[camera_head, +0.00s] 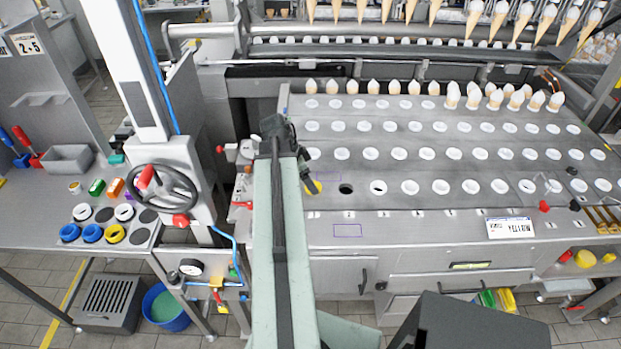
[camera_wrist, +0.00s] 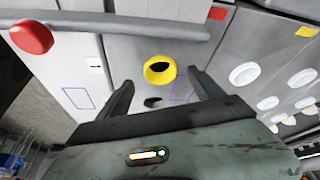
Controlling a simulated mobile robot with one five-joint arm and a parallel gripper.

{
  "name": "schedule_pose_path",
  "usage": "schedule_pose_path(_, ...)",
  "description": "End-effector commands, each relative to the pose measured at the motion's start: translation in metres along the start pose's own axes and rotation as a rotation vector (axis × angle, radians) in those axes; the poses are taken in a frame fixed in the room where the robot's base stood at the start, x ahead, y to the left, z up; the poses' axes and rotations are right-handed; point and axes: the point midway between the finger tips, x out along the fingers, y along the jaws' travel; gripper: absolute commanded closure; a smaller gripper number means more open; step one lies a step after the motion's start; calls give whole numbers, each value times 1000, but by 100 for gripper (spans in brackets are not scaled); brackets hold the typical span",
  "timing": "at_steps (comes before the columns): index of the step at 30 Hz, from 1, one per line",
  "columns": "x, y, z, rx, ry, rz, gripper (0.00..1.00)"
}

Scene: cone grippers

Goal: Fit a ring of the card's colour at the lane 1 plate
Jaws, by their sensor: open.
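My gripper (camera_head: 308,178) is over the left end of the front row of the holed plate (camera_head: 450,202). In the wrist view my gripper (camera_wrist: 161,79) has its jaws apart. A yellow ring (camera_wrist: 160,70) with a dark opening shows between and just beyond the fingertips. I cannot tell whether it is seated. A dark round spot (camera_wrist: 153,102) lies just below it. In the head view the yellow ring (camera_head: 317,187) is partly hidden by my gripper. Beside it is a dark hole without a white ring (camera_head: 346,189). A white printed card (camera_head: 510,228) lies at the front right.
Blue rings (camera_head: 92,232), a yellow ring (camera_head: 114,233) and white rings (camera_head: 124,212) lie on the left bench. A handwheel (camera_head: 162,193) stands between bench and machine. Several cones (camera_head: 495,99) stand along the back right. Red-handled levers (camera_head: 544,206) are at the right.

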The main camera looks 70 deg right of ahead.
Motion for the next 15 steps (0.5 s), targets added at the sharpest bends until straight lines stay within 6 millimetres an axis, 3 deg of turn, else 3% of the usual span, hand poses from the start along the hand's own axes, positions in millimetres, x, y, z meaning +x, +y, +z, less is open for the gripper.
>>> schedule_pose_path(1,-20,0,-4,-1,0,0,23)
schedule_pose_path(6,-48,0,-3,-2,0,-1,23)
schedule_pose_path(15,-49,0,0,1,0,-1,23)
